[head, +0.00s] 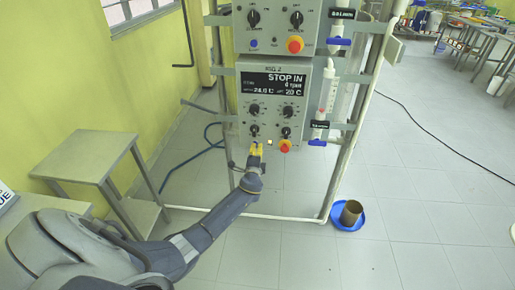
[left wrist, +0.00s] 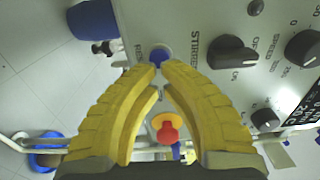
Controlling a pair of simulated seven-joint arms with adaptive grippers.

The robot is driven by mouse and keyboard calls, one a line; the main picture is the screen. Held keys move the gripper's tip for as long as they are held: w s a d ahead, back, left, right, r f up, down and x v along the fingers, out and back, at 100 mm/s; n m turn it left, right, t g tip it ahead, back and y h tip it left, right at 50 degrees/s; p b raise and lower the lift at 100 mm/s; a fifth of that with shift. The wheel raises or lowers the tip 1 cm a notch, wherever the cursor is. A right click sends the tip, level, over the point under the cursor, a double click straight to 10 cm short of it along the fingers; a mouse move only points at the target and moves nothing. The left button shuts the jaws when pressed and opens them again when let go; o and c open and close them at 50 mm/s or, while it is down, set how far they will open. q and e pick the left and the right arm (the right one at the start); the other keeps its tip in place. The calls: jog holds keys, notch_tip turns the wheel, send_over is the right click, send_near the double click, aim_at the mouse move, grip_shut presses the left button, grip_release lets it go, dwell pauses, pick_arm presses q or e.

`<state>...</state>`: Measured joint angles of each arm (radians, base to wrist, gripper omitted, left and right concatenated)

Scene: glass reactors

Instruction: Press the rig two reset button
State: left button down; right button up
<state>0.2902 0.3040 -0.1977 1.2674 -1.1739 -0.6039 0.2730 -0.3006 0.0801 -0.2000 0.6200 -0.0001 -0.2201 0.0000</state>
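The rig two panel (head: 270,85) is a grey box labelled RIG 2, with a lit display (head: 273,85) reading STOP IN. Its blue reset button (left wrist: 159,55) shows in the left wrist view just beyond my fingertips, beside partly hidden lettering. In the head view my gripper hides this button. My left gripper (head: 256,148) has yellow fingers, which also show in the left wrist view (left wrist: 161,68). Its tips are drawn together with nothing between them, pointing at the button. I cannot tell whether they touch it. My right gripper is not in view.
A red stop button on a yellow base (head: 285,146) sits close beside the reset button. Black knobs (head: 254,109) are above. Another panel (head: 278,25) with its own blue and red buttons hangs higher. A metal side table (head: 85,155) stands left; a blue dish (head: 345,222) lies on the floor.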

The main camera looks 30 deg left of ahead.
pick_arm(q)
jog(key=shift+w+a, duration=0.15)
jog(key=shift+w, duration=0.25)
jog(key=shift+x, duration=0.9)
jog(key=shift+a+r, duration=0.1)
jog(key=shift+r, duration=0.05)
jog(key=shift+s+d, duration=0.25)
jog(key=shift+s, duration=0.05)
jog(key=v, duration=1.3)
jog(key=shift+s, duration=0.2)
jog(key=shift+d, duration=0.1)
